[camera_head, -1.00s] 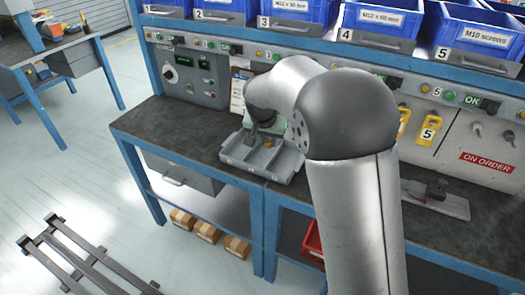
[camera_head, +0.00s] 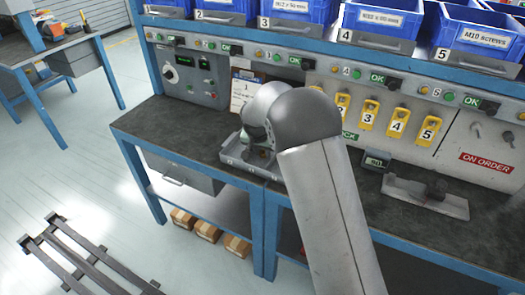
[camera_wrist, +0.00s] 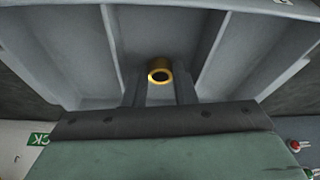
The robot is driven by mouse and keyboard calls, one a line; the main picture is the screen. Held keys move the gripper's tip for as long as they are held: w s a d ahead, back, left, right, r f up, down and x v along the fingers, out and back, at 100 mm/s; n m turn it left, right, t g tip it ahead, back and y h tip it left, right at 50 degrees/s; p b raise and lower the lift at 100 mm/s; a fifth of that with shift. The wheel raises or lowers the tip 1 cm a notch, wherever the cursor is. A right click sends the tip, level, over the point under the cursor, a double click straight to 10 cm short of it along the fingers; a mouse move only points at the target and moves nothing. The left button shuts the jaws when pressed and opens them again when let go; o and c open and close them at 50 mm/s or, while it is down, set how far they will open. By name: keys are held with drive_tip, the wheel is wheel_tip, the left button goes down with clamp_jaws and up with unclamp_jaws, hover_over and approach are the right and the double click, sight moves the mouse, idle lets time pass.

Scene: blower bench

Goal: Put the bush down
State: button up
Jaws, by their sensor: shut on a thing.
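The bush, a small brass-coloured ring (camera_wrist: 159,72), shows in the wrist view between the two dark fingertips of my gripper (camera_wrist: 159,85). My gripper is shut on it. Beyond it is a grey tray (camera_wrist: 85,50) with several compartments split by thin walls; the bush appears over a middle compartment. Whether it touches the tray floor I cannot tell. In the head view the tray (camera_head: 232,152) sits on the dark bench top, and my arm hides the gripper, the bush and much of the tray.
A grey fixture with a dark clamp (camera_head: 427,195) and a small display box (camera_head: 375,160) stand on the bench to the right. Numbered yellow tags (camera_head: 398,122) hang on the back panel. Blue bins (camera_head: 380,18) line the shelf above. The bench's left part (camera_head: 165,125) is clear.

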drive_tip(key=shift+f, duration=0.15)
drive_tip(key=o, duration=0.4)
drive_tip(key=shift+o, duration=0.2)
drive_tip(key=shift+r, duration=0.3)
drive_tip(key=v, duration=1.1)
drive_tip(key=shift+s+r, duration=0.2)
drive_tip(key=shift+r, duration=0.15)
drive_tip(key=s+d+r+g, duration=0.1)
drive_tip(key=s+d+r, duration=0.1)
drive_tip(key=s+d, duration=0.55)
drive_tip(key=s+d+f+n+g, duration=0.1)
drive_tip(key=s+d, duration=0.3)
drive_tip(key=s, duration=0.5)
drive_tip(key=s+d+f+n+g, duration=0.1)
drive_tip(key=s+d, duration=0.3)
drive_tip(key=s, duration=0.6)
drive_tip(key=s+d+f+n+y, duration=0.1)
drive_tip(key=s+d, duration=0.3)
drive_tip(key=s, duration=0.5)
drive_tip(key=shift+s+f+g, duration=0.15)
drive_tip(key=shift+f+g, duration=0.25)
drive_tip(key=shift+f, duration=0.1)
